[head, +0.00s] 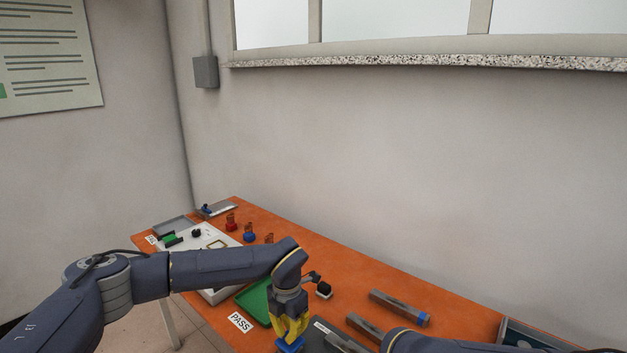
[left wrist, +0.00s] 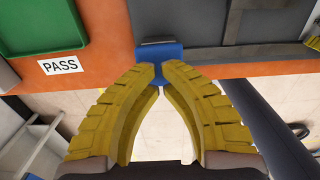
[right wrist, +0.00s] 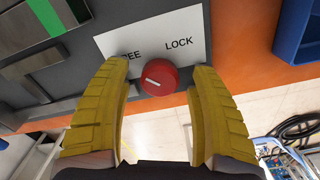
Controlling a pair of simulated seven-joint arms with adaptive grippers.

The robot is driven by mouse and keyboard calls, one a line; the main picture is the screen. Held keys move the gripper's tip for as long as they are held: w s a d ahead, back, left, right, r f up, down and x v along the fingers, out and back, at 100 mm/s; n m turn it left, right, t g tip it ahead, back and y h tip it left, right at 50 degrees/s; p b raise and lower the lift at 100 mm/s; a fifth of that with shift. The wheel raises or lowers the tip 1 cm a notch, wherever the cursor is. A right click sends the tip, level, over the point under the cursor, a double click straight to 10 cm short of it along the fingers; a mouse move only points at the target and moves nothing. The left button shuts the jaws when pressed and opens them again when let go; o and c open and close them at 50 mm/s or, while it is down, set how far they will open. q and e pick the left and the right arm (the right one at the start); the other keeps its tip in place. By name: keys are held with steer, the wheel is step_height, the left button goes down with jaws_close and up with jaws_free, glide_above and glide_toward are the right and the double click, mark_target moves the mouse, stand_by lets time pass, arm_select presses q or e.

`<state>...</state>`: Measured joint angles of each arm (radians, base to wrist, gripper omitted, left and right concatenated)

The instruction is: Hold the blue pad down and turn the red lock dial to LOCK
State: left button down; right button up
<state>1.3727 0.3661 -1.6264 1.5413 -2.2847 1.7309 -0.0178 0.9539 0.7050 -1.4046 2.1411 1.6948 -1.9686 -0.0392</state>
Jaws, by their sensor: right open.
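The blue pad (left wrist: 160,50) sits at the front edge of a dark grey fixture in the left wrist view. My left gripper (left wrist: 160,70) is shut, its yellow fingertips together on or just over the pad. In the head view the left gripper (head: 291,338) points down at the blue pad (head: 289,346). The red lock dial (right wrist: 158,77) sits below a white label (right wrist: 155,45) reading LOCK at right, with FREE partly hidden. My right gripper (right wrist: 159,68) is open, a finger on each side of the dial with gaps; contact is not visible.
A green tray (head: 254,303) and a PASS label (head: 240,322) lie left of my left gripper. Grey bars (head: 398,306) lie on the orange table (head: 450,318) behind the fixture. A blue bin (right wrist: 300,35) stands right of the dial. Cables lie below the table's edge.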

arm_select(q)
steer(key=shift+f, duration=0.4)
steer(key=shift+f, duration=1.5)
arm_select(e)
steer(key=shift+o, duration=0.2)
arm_select(q)
steer(key=shift+s+f, duration=0.1)
arm_select(e)
steer(key=c, duration=1.2)
steer(key=m, duration=0.5)
arm_select(q)
steer(key=shift+f, duration=0.1)
arm_select(e)
steer(key=m, duration=0.5)
steer(key=shift+s, duration=0.1)
arm_select(q)
steer(key=shift+s+a, duration=0.1)
arm_select(e)
steer(key=o, duration=1.1)
